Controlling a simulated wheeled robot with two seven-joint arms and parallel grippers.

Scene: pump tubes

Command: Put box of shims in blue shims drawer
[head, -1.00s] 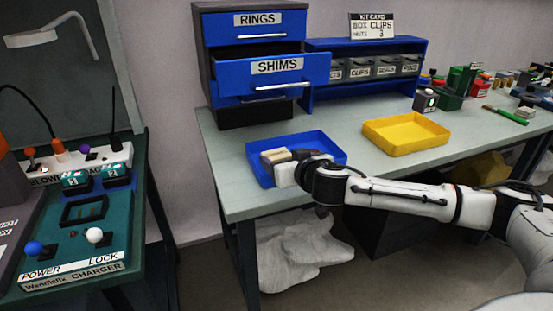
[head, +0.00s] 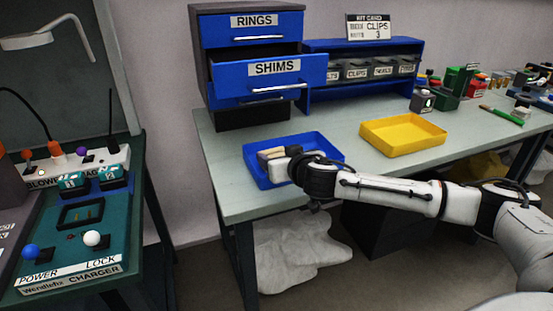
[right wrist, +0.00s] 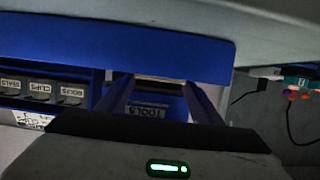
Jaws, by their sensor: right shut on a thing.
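A small tan box (head: 271,153), taken to be the box of shims, is at the blue tray (head: 254,171) on the bench in the head view. My right gripper (head: 284,158) is shut on it, reaching in from the right; its fingers are partly hidden by the wrist. In the right wrist view, the two fingers (right wrist: 158,88) have a thin tan edge between them. The blue drawer labelled SHIMS (head: 301,77) is pulled out above and behind the tray, its inside partly visible. My left gripper is not in view.
The RINGS drawer (head: 282,26) above is shut. A blue shelf with labelled bins (head: 355,71) and a kit card (head: 369,28) stand right of the drawers. A yellow tray (head: 404,144) is on the bench. Bare bench top (head: 222,152) lies left of the blue tray.

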